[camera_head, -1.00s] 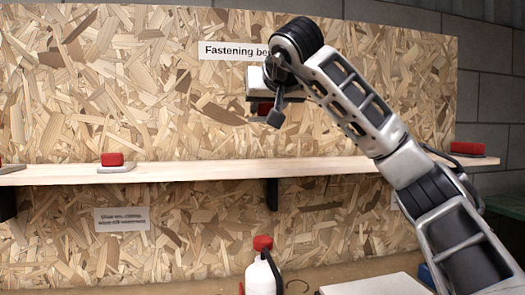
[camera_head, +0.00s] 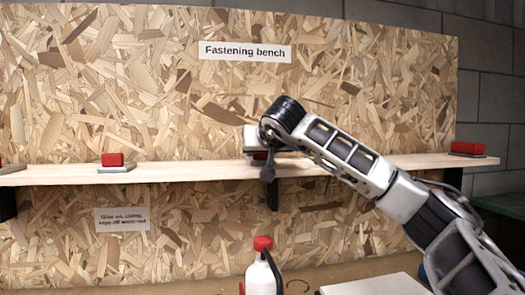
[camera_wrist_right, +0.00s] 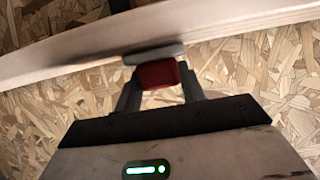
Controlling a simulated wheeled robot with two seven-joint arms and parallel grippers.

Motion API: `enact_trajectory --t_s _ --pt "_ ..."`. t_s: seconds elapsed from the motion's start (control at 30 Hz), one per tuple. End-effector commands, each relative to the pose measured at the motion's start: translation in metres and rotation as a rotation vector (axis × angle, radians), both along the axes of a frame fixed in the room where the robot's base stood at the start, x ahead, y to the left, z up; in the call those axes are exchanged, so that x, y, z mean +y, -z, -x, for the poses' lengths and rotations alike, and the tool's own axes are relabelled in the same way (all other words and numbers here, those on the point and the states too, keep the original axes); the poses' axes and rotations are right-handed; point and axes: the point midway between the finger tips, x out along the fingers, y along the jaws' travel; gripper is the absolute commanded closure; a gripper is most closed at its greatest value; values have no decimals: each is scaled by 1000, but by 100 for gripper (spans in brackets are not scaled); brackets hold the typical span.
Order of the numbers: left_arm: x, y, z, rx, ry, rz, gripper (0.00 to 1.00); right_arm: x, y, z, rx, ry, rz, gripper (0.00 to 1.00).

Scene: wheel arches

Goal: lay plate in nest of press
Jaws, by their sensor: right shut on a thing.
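My right gripper (camera_head: 260,156) is at the middle of the shelf in the head view. In the right wrist view its two fingers (camera_wrist_right: 160,85) are closed on a red block-shaped grip (camera_wrist_right: 158,74). A grey plate (camera_wrist_right: 153,53) shows at the far end of that grip, overlapping the shelf's edge in the picture. I cannot tell whether the plate touches the shelf. In the head view the gripper and wrist hide most of the held plate. I cannot make out a press or its nest in either view. My left gripper is out of view.
A wooden shelf (camera_head: 190,173) runs along the chipboard wall. Below stand a white bottle with a red cap (camera_head: 261,275) and a pale flat board (camera_head: 375,285).

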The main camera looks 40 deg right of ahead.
Motion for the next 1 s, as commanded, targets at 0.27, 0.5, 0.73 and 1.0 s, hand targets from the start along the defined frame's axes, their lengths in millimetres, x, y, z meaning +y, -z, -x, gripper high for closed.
enact_trajectory --t_s 0.27,0.5,0.73,1.0 --pt "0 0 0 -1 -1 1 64 0 2 0 0 0 0 44" --pt "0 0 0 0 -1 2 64 0 2 0 1 0 0 38" --pt "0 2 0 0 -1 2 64 6 -5 9 -2 -1 -1 38" --pt "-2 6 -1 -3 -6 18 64 31 -26 56 -4 -1 0 38"
